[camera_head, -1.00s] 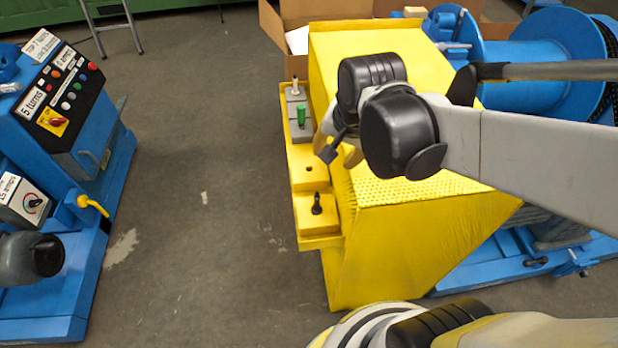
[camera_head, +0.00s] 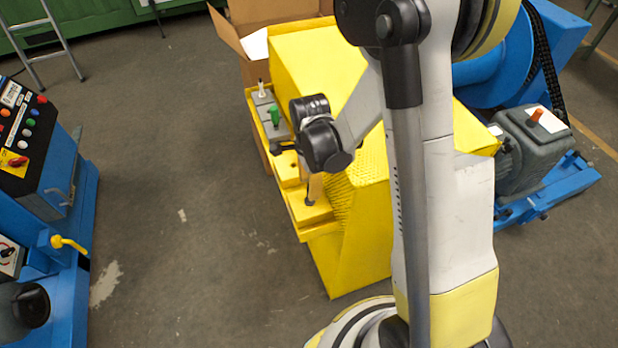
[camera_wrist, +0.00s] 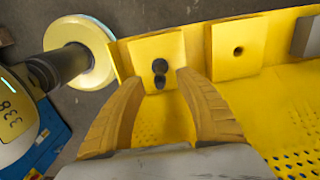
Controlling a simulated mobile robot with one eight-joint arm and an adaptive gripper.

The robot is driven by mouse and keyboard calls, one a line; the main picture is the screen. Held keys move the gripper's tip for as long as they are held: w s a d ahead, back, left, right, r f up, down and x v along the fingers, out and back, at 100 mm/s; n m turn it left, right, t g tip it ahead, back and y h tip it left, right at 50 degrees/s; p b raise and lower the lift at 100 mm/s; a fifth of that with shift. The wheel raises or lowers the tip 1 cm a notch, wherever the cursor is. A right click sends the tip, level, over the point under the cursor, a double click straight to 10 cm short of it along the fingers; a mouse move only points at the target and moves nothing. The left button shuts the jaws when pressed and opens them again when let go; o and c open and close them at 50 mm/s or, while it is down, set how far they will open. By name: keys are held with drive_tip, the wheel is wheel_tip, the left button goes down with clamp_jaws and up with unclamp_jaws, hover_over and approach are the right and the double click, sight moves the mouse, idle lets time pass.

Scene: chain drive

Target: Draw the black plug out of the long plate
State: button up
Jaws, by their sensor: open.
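The black plug (camera_wrist: 160,72) stands in a yellow, square-looking plate (camera_wrist: 140,52) in the wrist view. It has a round head with a second dark round part just below it. My gripper (camera_wrist: 159,77) is open, with one tan finger on each side of the plug. The fingers look apart from it; how deep they reach is hard to tell. In the head view my gripper (camera_head: 313,190) is over the near end of the yellow ledge, and the plug is mostly hidden there. I cannot make out one long plate apart from the yellow blocks.
A second yellow block (camera_wrist: 238,50) with an empty hole is beside the plug's block. Farther along are a grey block with a green plug (camera_head: 274,116) and a white one (camera_head: 262,88). The yellow housing (camera_head: 310,65) rises close on the right. Open floor (camera_head: 180,215) lies left.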

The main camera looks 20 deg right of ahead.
wheel_tip(320, 180, down, 6)
drive_tip(key=shift+f+b, duration=0.1)
drive_tip(key=shift+b, duration=0.9)
drive_tip(key=shift+c, duration=0.5)
clamp_jaws()
